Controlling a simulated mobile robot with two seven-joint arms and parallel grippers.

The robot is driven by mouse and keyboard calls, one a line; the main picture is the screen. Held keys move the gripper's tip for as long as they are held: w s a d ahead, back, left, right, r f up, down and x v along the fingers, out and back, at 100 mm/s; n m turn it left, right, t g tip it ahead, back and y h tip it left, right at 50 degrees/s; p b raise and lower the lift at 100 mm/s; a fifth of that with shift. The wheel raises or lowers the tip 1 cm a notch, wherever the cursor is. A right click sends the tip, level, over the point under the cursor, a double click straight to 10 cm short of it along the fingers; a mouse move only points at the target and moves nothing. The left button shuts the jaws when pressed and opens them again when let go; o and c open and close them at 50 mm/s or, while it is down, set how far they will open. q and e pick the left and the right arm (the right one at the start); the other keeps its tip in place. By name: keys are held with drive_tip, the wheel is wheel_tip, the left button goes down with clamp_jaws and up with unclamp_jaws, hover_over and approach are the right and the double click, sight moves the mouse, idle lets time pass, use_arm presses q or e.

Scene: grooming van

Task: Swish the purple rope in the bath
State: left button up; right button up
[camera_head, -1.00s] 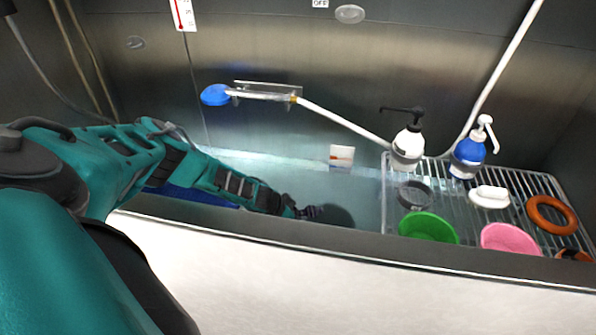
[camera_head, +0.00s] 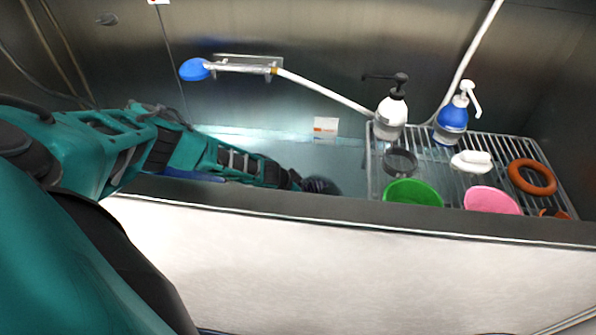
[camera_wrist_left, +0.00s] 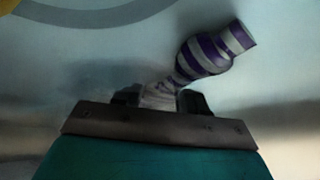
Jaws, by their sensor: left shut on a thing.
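The purple rope (camera_wrist_left: 207,55) is striped purple and white and has a thick knot. It shows in the left wrist view, sticking out from between the fingers of my left gripper (camera_wrist_left: 160,97), which is shut on its paler end. In the head view my left arm reaches over the front wall into the bath (camera_head: 345,165), and the left gripper (camera_head: 296,183) is low inside it, mostly hidden by the arm and wall. I cannot make out the rope clearly in the head view. My right gripper is not in view.
A wire rack (camera_head: 376,180) at the right of the bath holds a green bowl (camera_head: 413,193), a pink bowl (camera_head: 491,201), an orange ring (camera_head: 532,177) and two pump bottles. A blue shower head (camera_head: 194,69) hangs on the back wall. The bath's front wall (camera_head: 300,250) stands before me.

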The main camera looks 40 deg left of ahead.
use_arm(q)
drive_tip(key=s+a, duration=0.1)
drive_tip(key=a, duration=0.2)
drive_tip(key=s+a, duration=0.1)
drive_tip(key=shift+s+a, duration=0.3)
drive_tip(key=shift+a, duration=0.05)
drive_tip(key=shift+w+d, duration=0.5)
drive_tip(key=shift+d, duration=0.45)
drive_tip(key=shift+w+d, duration=0.5)
drive_tip(key=shift+d, duration=0.4)
drive_tip(key=shift+w+d, duration=0.5)
drive_tip(key=shift+d, duration=0.45)
drive_tip(key=shift+d+f+b, duration=0.1)
drive_tip(key=shift+d+b, duration=0.2)
drive_tip(key=shift+d, duration=0.05)
wheel_tip(320, 180, up, 6)
drive_tip(key=p, duration=0.4)
drive_tip(key=shift+w+p, duration=0.15)
drive_tip(key=shift+p, duration=0.2)
wheel_tip(320, 180, up, 6)
drive_tip(key=shift+a, duration=0.1)
wheel_tip(320, 180, up, 16)
